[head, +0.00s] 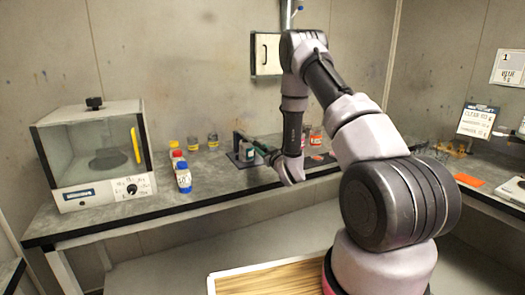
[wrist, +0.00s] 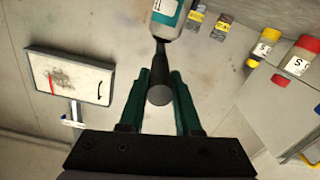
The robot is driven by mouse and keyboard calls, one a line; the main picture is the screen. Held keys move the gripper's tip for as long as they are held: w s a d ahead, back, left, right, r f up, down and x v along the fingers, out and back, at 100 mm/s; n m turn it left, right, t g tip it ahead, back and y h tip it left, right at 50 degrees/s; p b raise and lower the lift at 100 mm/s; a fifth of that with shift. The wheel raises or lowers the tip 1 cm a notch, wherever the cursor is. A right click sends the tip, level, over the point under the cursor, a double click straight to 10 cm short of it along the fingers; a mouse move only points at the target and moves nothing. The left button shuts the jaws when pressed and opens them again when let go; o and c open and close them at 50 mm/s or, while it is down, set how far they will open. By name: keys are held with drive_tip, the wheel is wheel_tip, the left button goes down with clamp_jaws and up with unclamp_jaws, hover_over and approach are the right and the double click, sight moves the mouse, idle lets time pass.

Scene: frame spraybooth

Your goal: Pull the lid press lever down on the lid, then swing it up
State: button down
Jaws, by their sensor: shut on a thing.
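The dark lid press (head: 237,157) stands on the bench near the back wall, with a small jar (head: 246,153) in it. My gripper (head: 268,156) is at the right of the press, low over the bench and partly hidden by my wrist. In the wrist view my green-fingered gripper (wrist: 160,76) is shut on the black press lever (wrist: 161,58), whose round end (wrist: 160,95) sits between the fingers. The lever runs away toward the jar, which shows a teal label (wrist: 170,14) at the top edge. The lid itself is not clearly visible.
Bottles with yellow, red and blue caps (head: 183,178) stand left of the press, and small dark jars (head: 213,141) behind. Red-labelled jars (head: 315,137) stand to the right. A clear-fronted booth (head: 95,155) is at far left. A white panel (head: 265,54) hangs on the wall.

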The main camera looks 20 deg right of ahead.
idle(0.5)
drive_tip(key=shift+w+r+g, duration=0.15)
drive_tip(key=shift+r+g, duration=0.65)
drive_tip(key=shift+r, duration=1.15)
drive_tip(key=c, duration=0.6)
unclamp_jaws()
drive_tip(key=shift+f, duration=0.1)
drive_tip(key=v, duration=1.1)
drive_tip(key=shift+a, duration=0.1)
